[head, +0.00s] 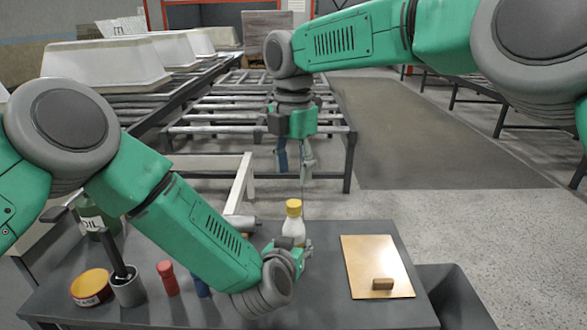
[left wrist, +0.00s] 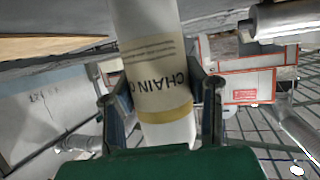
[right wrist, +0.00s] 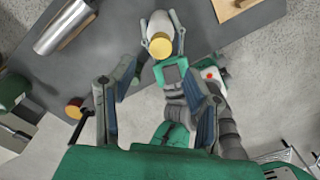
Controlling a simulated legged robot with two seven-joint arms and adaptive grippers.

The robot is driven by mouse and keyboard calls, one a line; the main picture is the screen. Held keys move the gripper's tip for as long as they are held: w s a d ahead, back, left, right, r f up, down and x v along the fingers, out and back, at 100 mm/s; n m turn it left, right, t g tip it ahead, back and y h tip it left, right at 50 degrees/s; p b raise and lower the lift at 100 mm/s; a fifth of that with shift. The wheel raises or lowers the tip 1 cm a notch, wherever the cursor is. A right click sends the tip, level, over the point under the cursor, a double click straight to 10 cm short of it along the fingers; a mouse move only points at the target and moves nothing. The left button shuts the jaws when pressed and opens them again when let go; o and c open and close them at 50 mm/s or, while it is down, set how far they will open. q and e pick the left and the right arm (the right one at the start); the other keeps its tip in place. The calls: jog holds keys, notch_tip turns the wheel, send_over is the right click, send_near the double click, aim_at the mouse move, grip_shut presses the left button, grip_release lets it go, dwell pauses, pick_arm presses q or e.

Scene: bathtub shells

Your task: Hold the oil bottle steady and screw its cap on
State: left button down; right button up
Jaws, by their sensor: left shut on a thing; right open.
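My left gripper (head: 292,256) is shut around the bottle's body. In the left wrist view the bottle (left wrist: 155,65), with a "CHAIN" label, sits between the fingers. My right gripper (head: 295,165) is open and empty, pointing down above the bottle, apart from the cap. In the right wrist view the cap (right wrist: 161,46) shows beyond the open fingertips.
A wooden board (head: 370,255) with a small block (head: 382,284) lies to the right. A metal cylinder (head: 238,222) lies behind.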

aim_at(292, 202)
jog(key=shift+f, duration=4)
grip_shut()
jog(key=m, duration=1.1)
jog(key=shift+a+m, duration=0.1)
jog(key=shift+m, duration=0.3)
jog(key=m, duration=0.4)
jog(key=shift+o, duration=0.5)
grip_release()
